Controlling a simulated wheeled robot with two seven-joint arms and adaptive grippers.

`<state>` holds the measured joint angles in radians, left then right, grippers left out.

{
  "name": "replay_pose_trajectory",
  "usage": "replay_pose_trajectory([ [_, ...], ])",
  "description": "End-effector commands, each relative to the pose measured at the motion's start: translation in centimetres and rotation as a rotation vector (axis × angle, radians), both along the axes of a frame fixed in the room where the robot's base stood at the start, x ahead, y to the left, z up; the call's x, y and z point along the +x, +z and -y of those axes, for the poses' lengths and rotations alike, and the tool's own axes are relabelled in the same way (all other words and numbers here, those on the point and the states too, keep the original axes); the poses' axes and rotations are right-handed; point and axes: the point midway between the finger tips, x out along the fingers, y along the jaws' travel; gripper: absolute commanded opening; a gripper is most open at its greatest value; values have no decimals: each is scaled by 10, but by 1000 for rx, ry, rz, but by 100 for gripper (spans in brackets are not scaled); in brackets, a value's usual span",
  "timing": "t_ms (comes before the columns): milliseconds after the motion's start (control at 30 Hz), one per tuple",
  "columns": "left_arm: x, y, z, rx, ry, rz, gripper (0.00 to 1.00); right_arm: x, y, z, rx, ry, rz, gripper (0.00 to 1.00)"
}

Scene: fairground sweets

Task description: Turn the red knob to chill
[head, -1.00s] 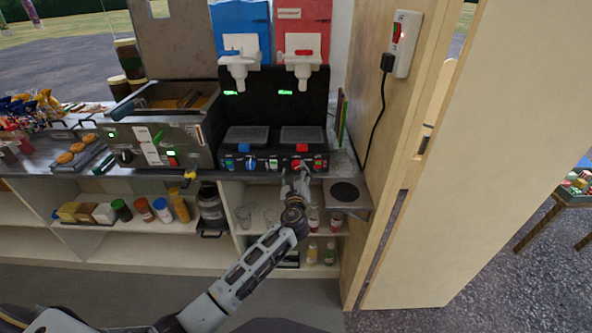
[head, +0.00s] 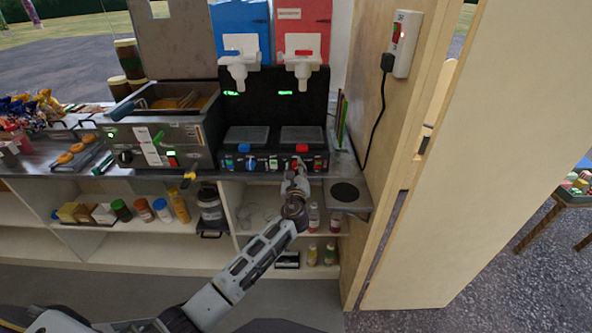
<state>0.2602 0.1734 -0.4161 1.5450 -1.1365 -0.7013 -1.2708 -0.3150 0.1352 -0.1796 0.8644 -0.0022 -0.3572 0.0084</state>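The black double slush machine (head: 262,162) stands on the counter, with a blue tank on the left and a red tank on the right. On the right half of its front panel is the small red knob (head: 296,162), partly covered by my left gripper (head: 297,173). The gripper reaches up from below with its fingertips at the knob. The fingers look close together, but whether they touch or grip the knob is too small to tell. The knob's pointer position cannot be read. My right gripper is not in view.
A blue knob (head: 251,163) and small switches share the panel. A metal fryer (head: 160,143) stands to the left. A wooden wall (head: 385,150) with a switched socket (head: 402,45) and black cable closes the right side. Shelves with bottles lie below the counter.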

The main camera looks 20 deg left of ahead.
Motion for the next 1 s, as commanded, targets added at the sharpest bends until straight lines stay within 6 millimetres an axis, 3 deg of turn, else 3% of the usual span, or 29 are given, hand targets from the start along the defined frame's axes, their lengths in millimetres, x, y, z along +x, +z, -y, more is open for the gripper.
replay_pose_trajectory([
  [100, 0, 0, 0, 0, 0, 0, 7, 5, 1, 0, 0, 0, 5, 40],
  [667, 0, -2, 0, -138, 0, 40, 7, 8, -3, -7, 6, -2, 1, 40],
  [1000, -1, -3, -1, -376, 0, 108, 7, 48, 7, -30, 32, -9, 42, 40],
])
